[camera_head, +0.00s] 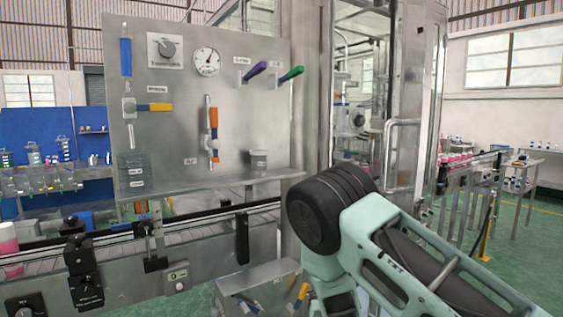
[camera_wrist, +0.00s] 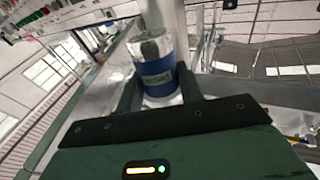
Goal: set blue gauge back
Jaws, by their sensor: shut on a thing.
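The blue gauge (camera_wrist: 156,76) is a short silver cylinder with a blue band and a printed label. It shows in the wrist view between the two dark fingers of my gripper (camera_wrist: 158,88), which is shut on it. The gauge looks slightly tilted in that view, with its shiny end up in the picture. In the head view my gripper and the gauge are out of sight; only my arm shows at the lower right. The place where the gauge belongs is not clear from these frames.
A conveyor (camera_head: 130,240) runs in front. A machine cabinet is behind.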

